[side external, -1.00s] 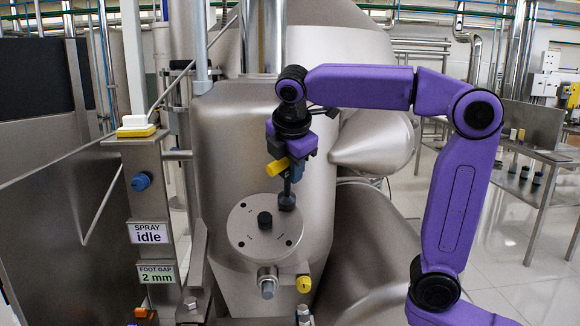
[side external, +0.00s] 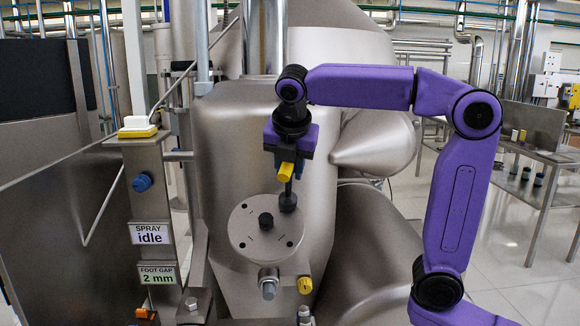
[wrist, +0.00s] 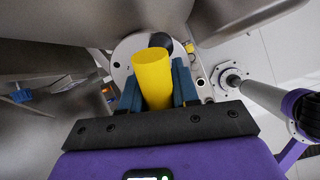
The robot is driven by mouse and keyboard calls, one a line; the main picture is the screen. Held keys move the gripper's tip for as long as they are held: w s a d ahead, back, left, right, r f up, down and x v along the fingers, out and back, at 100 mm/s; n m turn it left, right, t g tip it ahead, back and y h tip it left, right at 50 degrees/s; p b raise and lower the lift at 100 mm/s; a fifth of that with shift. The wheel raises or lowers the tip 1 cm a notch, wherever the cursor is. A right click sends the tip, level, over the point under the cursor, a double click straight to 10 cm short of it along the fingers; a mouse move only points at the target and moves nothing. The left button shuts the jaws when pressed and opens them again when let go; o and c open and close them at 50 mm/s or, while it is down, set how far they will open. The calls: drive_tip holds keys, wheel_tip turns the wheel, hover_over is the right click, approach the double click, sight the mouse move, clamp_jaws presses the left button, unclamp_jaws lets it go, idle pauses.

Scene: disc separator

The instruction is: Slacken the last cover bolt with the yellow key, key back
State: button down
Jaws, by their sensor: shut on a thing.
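The yellow key (side external: 285,172) is between the blue fingers of my gripper (wrist: 157,92), which is shut on it. In the wrist view the key's yellow grip (wrist: 153,75) stands up between the fingers. Its dark shaft runs down to a dark socket end (side external: 288,203) at the upper right of the round grey cover (side external: 250,236). The socket end appears seated at the cover's rim; the bolt under it is hidden. The cover has a black centre knob (side external: 265,220) and small dark holes. Part of the cover shows behind the key in the wrist view (wrist: 122,50).
A post (side external: 150,190) with a blue knob (side external: 141,183) and signs reading "SPRAY idle" and "FOOT GAP 2 mm" stands at left. A yellow-based white button (side external: 137,127) tops it. A yellow knob (side external: 304,284) and a grey fitting (side external: 268,280) sit below the cover.

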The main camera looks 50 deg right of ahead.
drive_tip(key=n, duration=0.6)
drive_tip(key=shift+a+n, duration=0.2)
drive_tip(key=shift+n, duration=0.2)
drive_tip(key=n, duration=0.6)
drive_tip(key=shift+a+n, duration=0.15)
drive_tip(key=shift+n, duration=0.25)
drive_tip(key=shift+r, duration=0.1)
drive_tip(key=shift+s+a+r, duration=0.1)
drive_tip(key=shift+r, duration=0.3)
idle(0.6)
